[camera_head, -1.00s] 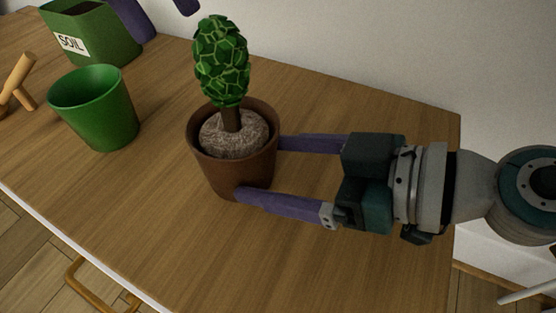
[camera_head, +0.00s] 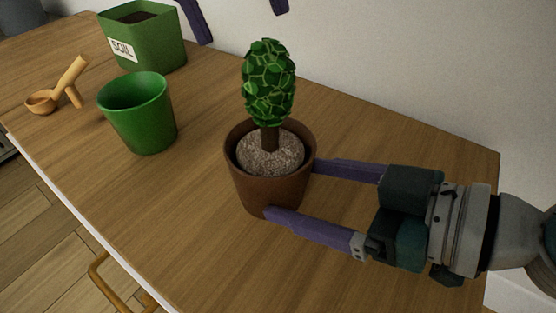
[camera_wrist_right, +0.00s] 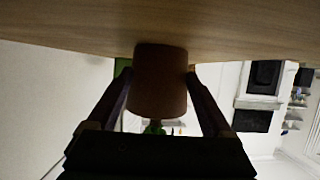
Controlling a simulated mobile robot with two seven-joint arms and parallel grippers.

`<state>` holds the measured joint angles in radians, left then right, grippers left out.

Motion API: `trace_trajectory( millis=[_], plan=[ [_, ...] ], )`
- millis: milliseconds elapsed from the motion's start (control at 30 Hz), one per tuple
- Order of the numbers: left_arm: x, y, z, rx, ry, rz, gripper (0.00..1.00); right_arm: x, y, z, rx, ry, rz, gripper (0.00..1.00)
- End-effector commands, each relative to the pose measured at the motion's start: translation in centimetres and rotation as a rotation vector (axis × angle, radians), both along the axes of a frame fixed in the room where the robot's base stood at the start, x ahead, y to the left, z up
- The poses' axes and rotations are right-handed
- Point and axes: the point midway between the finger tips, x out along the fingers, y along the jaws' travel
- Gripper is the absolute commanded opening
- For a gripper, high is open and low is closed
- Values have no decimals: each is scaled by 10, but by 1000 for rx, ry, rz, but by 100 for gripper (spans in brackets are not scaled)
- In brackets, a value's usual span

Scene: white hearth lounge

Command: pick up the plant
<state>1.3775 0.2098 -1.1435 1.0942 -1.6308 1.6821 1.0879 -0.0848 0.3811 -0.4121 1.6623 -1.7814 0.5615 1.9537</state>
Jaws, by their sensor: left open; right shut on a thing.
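The plant (camera_head: 269,88) has a bushy green top on a short brown stem and stands upright in a brown pot (camera_head: 268,188) with grey-brown soil. My right gripper (camera_head: 290,188) comes in from the right, with one purple finger on each side of the pot; it is shut on the pot. In the right wrist view the pot (camera_wrist_right: 160,82) sits between the fingers (camera_wrist_right: 160,90), upside down in the picture. Whether the pot's base touches the table is hard to tell. My left gripper (camera_head: 238,10) shows only as two parted purple fingers at the top edge, open and empty.
An empty green pot (camera_head: 140,120) stands left of the plant on the wooden table (camera_head: 190,210). A green soil container (camera_head: 155,45) is at the back left, and a wooden scoop-like tool (camera_head: 60,92) lies at the far left. The table front is clear.

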Motion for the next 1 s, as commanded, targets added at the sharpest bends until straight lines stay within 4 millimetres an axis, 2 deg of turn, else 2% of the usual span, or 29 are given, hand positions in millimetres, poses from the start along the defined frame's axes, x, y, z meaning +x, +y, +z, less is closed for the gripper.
trace_trajectory(
  millis=[100, 200, 300, 400, 533, 800, 1000],
  plan=[
    [-14, -4, 4, 30, -160, -403, 66, 0, 0, 0, 1, -1, -1, 29],
    [-23, -6, 8, 58, -272, -710, 66, 0, 0, 0, 1, -1, -1, 29],
    [-31, -8, 11, 83, -356, -952, 66, 0, 0, 0, 1, -1, -1, 29],
    [-35, -9, 14, 104, -406, -1113, 66, 0, 0, 0, 1, -1, -1, 29],
    [-38, -10, 8, 116, -433, -1209, 66, 0, 0, 0, 1, -1, 0, 29],
    [-35, -17, -39, 115, -434, -1221, 66, 0, 0, 0, 1, -1, 0, 29],
    [-33, -19, -56, 116, -436, -1218, 66, 0, 0, 0, 1, -1, 0, 29]
  ],
)
